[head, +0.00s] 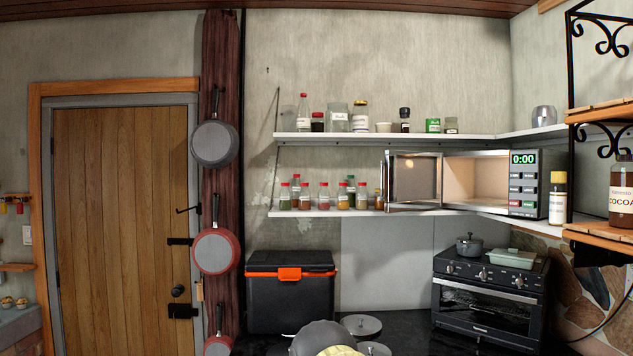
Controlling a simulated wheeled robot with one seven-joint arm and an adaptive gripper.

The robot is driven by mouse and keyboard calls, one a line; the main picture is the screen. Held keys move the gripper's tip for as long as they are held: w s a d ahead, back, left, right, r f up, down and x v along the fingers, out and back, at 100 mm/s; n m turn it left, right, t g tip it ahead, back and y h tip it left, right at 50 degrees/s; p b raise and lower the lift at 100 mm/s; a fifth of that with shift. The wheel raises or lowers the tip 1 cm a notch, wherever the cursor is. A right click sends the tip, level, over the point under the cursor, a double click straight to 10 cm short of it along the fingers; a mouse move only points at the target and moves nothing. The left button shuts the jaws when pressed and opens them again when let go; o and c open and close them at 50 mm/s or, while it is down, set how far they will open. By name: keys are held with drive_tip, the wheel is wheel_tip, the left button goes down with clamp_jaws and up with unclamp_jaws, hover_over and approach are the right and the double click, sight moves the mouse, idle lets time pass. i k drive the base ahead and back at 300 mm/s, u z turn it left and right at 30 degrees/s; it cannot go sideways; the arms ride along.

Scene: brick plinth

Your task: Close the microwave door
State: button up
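The microwave (523,205) stands on the lower wall shelf at the right, in the corner. Its door (413,179) is wide open and swung out to the left, with its inner face and window toward me. The handle (387,181) shows at the door's far left edge. The cavity (477,181) is lit and looks empty. The green display reads 0:00 above the buttons on the right side of the front. My gripper is not in view.
Spice jars (323,195) line the lower shelf (330,212) left of the door. A bottle (557,197) stands right of the microwave, near a black metal rack (571,130). A toaster oven (487,300) and black cooler (291,300) sit below. Space before the door looks clear.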

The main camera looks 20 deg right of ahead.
sight(413, 179)
drive_tip(key=u, duration=1.05)
drive_tip(key=i, duration=5.5)
drive_tip(key=z, duration=4.25)
drive_tip(key=i, duration=1.6)
